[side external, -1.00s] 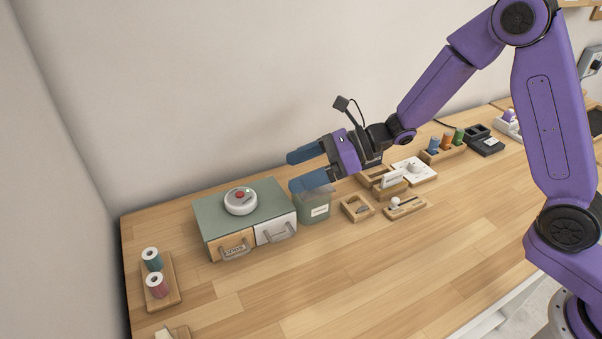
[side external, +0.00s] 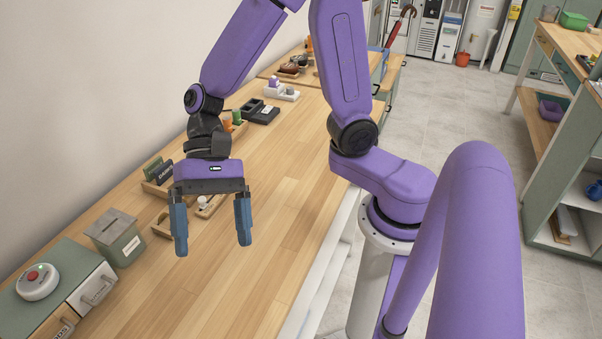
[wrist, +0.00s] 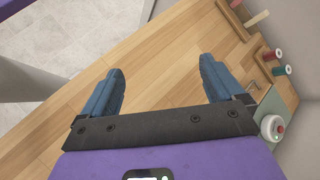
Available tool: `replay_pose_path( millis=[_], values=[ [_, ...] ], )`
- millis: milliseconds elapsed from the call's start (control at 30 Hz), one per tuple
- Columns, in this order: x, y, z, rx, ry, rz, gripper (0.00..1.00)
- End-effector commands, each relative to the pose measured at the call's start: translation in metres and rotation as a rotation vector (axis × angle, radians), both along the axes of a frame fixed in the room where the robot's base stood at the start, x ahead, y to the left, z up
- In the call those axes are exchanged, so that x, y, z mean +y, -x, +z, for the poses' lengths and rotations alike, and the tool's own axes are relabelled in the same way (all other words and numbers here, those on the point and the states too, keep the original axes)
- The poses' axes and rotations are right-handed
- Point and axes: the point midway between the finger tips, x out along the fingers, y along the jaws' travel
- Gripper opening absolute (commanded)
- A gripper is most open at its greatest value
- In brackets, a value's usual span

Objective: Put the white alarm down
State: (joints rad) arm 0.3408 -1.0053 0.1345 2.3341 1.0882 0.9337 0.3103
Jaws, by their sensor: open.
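The white alarm (side external: 37,282), a round white puck with a red button on top, sits on the green top of a small drawer box (side external: 72,258) at the lower left of the side view. It also shows at the right edge of the wrist view (wrist: 272,127). My gripper (side external: 213,248) is open with its two blue fingers well apart and nothing between them. It hangs over the wooden table, to the right of the alarm and apart from it. In the wrist view the fingers (wrist: 160,92) have only bare wood between them.
A green lidded container (side external: 116,240) stands beside the drawer box. Small wooden trays and holders, with a black device (side external: 260,112), line the wall side behind my gripper. Thread spools (wrist: 279,62) show in the wrist view. The table's middle (side external: 260,200) is clear.

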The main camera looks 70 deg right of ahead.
Motion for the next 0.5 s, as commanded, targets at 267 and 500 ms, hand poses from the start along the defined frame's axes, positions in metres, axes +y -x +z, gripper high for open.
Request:
replay_pose_path(
  millis=[267, 500],
  values=[
    [-0.080, 0.066, -0.005, -0.350, 0.085, 0.601, 0.95],
    [-0.144, 0.088, -0.006, -0.654, 0.147, 1.091, 0.95]
  ],
)
